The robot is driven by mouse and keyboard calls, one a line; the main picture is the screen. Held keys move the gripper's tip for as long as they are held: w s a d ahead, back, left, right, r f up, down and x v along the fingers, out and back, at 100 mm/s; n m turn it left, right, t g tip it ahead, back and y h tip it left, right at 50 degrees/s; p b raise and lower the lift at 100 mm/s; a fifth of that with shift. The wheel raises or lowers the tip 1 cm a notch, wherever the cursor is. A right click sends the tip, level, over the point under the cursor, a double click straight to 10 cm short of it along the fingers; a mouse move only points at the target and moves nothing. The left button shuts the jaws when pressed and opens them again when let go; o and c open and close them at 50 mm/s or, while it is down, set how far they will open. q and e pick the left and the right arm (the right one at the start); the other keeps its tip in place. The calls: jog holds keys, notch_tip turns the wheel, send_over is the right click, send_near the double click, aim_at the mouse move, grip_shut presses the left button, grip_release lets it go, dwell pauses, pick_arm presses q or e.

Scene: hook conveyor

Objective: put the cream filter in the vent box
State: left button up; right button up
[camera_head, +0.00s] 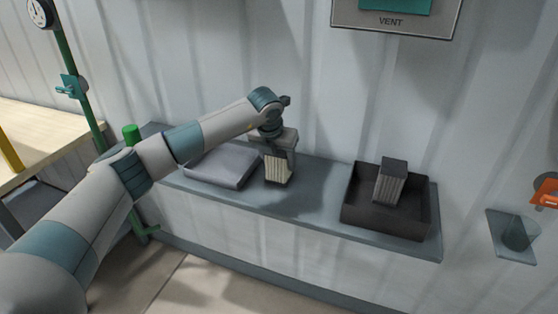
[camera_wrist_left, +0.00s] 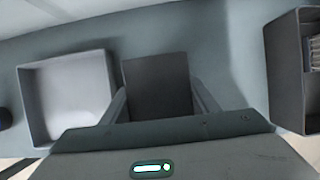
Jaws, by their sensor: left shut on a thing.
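My left gripper (camera_head: 278,152) is over the shelf and shut on the cream filter (camera_head: 278,171), a pleated block with a dark top. The filter is upright, at the shelf's middle; I cannot tell whether its bottom touches the shelf. In the left wrist view the filter's dark top (camera_wrist_left: 157,86) sits between the two fingers of the left gripper (camera_wrist_left: 160,100). The vent box (camera_head: 450,20), labelled VENT, is on the wall at the top edge, with a teal part inside; its upper part is cut off. My right gripper is out of view.
A grey shallow tray (camera_head: 222,180) lies left of the filter on the shelf (camera_head: 310,205). A dark open bin (camera_head: 385,219) with a greyish pleated filter (camera_head: 389,184) stands at the right. A green post with a gauge (camera_head: 40,12) stands left. A wall bracket with a cone (camera_head: 517,232) is at far right.

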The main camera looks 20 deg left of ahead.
pick_arm(q)
jog(key=o, duration=1.1)
jog(key=shift+r, duration=0.2)
jog(key=shift+s+r, duration=0.1)
jog(key=shift+r, duration=0.05)
jog(key=b+v, duration=0.2)
jog(key=v, duration=0.3)
jog(key=shift+r, duration=0.15)
jog(key=b+v, duration=0.1)
jog(key=v, duration=0.5)
jog(key=shift+r, duration=0.1)
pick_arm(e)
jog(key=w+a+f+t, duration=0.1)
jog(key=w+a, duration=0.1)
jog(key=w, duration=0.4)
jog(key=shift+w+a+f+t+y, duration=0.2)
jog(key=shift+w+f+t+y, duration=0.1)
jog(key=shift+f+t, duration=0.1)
